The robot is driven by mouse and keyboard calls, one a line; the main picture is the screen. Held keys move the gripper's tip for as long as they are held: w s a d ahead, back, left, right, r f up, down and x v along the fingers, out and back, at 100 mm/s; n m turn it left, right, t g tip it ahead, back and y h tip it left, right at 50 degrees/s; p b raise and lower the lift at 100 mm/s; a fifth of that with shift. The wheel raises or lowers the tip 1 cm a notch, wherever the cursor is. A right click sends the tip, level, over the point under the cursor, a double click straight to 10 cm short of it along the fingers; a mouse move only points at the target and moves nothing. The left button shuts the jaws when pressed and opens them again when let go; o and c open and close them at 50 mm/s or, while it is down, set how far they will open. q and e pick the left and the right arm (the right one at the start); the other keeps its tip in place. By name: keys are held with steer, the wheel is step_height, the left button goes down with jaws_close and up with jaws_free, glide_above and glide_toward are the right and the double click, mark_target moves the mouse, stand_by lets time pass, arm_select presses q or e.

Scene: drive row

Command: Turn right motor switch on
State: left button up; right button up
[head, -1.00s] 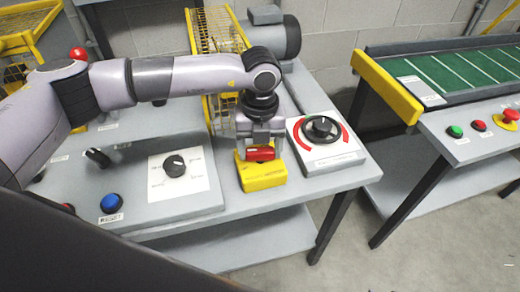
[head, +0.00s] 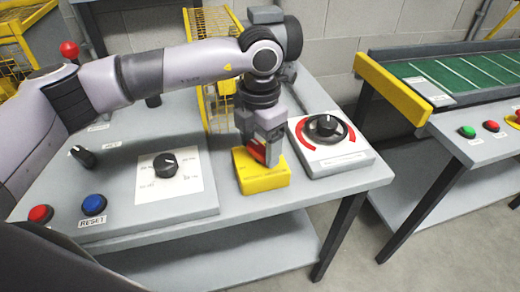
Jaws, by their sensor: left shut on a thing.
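The motor switch is a yellow box (head: 263,182) with a red handle (head: 256,151) on top. It stands on the grey bench in the middle of the head view. My left gripper (head: 266,149) reaches down from above and is shut on the red handle. The jaws hide part of the handle. The handle now lies at a slant, pointing more toward the front and back of the box. My right gripper is not in view.
A black knob (head: 325,126) on a white plate with a red arc stands close right of the box. Left are a selector dial (head: 166,165), a blue reset button (head: 93,205) and a red button (head: 40,214). A conveyor (head: 460,80) stands right, past a floor gap.

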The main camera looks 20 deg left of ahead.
mark_target(260, 148)
arm_select(q)
steer(key=m+b, duration=0.1)
steer(key=m, duration=0.2)
steer(key=shift+m+b, duration=0.55)
steer(key=shift+m, duration=0.25)
steer(key=o, duration=1)
steer(key=shift+o, duration=0.2)
step_height(260, 148, up, 7)
steer(key=shift+r, duration=0.15)
steer(key=shift+s, duration=0.1)
